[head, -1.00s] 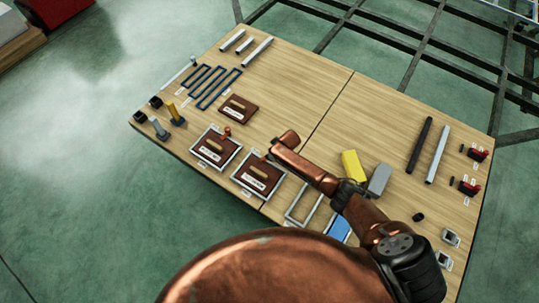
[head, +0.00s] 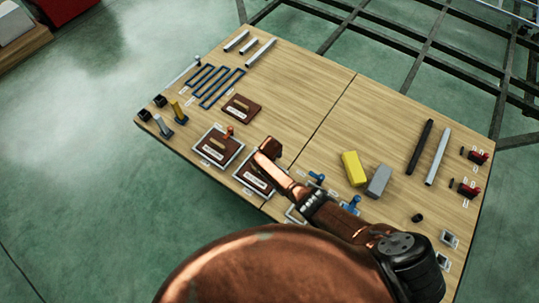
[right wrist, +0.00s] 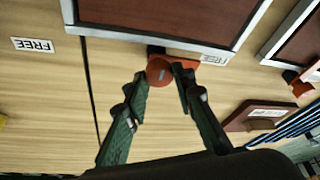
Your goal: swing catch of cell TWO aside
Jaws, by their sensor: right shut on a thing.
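In the right wrist view a round red-orange catch knob (right wrist: 159,69) sits at the edge of a metal-framed cell with a brown lid (right wrist: 170,14). A red-orange bar runs from the knob to the right along the frame edge. My right gripper (right wrist: 161,74) has its two fingers on either side of the knob, shut on it. In the head view my right gripper (head: 266,158) reaches over the second framed cell from the left (head: 247,183) and hides its catch and part of its lid. The cell numbers are too small to read. My left gripper is not in view.
A neighbouring framed cell (head: 203,160) with a red catch (head: 229,132) lies to the left. Blue catches (head: 317,178) stand to the right beside my arm. Yellow (head: 353,168) and grey (head: 378,181) blocks stand behind it. The table's back middle is clear.

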